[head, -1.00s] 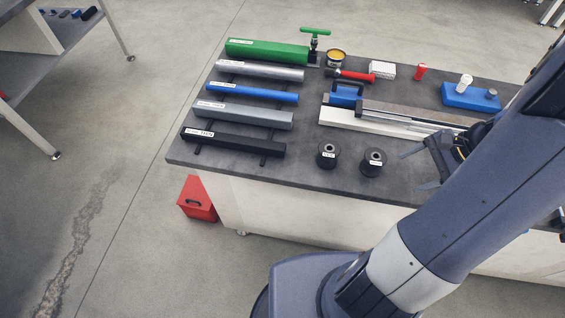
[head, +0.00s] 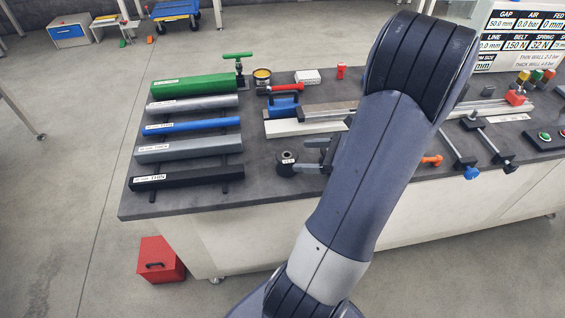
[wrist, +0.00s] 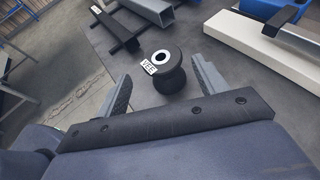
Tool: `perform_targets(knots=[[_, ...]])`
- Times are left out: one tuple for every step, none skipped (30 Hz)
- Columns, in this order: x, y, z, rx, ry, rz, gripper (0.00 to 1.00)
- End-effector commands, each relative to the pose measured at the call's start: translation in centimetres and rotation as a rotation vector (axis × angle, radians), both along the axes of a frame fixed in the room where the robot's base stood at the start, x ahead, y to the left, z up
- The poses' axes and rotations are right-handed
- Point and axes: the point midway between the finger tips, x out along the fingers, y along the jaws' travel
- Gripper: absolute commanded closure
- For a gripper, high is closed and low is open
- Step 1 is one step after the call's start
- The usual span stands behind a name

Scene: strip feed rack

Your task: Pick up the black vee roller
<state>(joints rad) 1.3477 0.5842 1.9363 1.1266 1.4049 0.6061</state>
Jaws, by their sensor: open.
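The black vee roller (head: 287,163) stands upright on the dark bench top, near the front edge. In the wrist view the vee roller (wrist: 168,80) has a waisted body, a pale ring with a dark bore on top and a white VEE label. My gripper (head: 312,156) is open and empty, just right of the roller in the head view, its fingers pointing toward it. In the wrist view the roller lies ahead, between and slightly beyond the two fingertips. The second black roller is not visible now; my arm may hide it.
Tubes lie on a rack left of the roller, the black tube (head: 186,175) nearest. A white bar (head: 290,127) and blue clamp (head: 284,106) lie behind. A red box (head: 161,259) sits on the floor. Bench top around the roller's left side is clear.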

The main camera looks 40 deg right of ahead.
Motion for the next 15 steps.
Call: perform_targets(knots=[[0.5,0.4,-0.2,0.002,0.001,0.005,0.32],[0.7,0.4,-0.3,0.001,0.001,0.004,0.32],[0.9,0.5,-0.4,0.001,0.0,0.002,0.32],[1.0,0.6,-0.5,0.0,0.001,0.002,0.32],[1.1,0.6,-0.5,-0.001,0.001,0.002,0.32],[1.3,0.8,-0.6,0.0,0.001,0.003,0.32],[1.5,0.9,-0.7,0.0,0.001,0.004,0.32],[1.8,1.0,-0.8,0.0,0.001,0.004,0.32],[2.2,1.2,-1.0,0.0,0.001,0.005,0.32],[2.6,1.4,-1.2,0.0,0.002,0.006,0.32],[3.0,1.6,-1.4,0.002,0.002,0.006,0.32],[3.5,1.9,-1.6,0.002,0.002,0.006,0.32],[3.8,2.0,-1.8,0.001,0.003,0.006,0.32],[4.1,2.2,-2.0,0.001,0.002,0.006,0.32],[4.5,2.4,-2.1,0.001,0.002,0.006,0.32]])
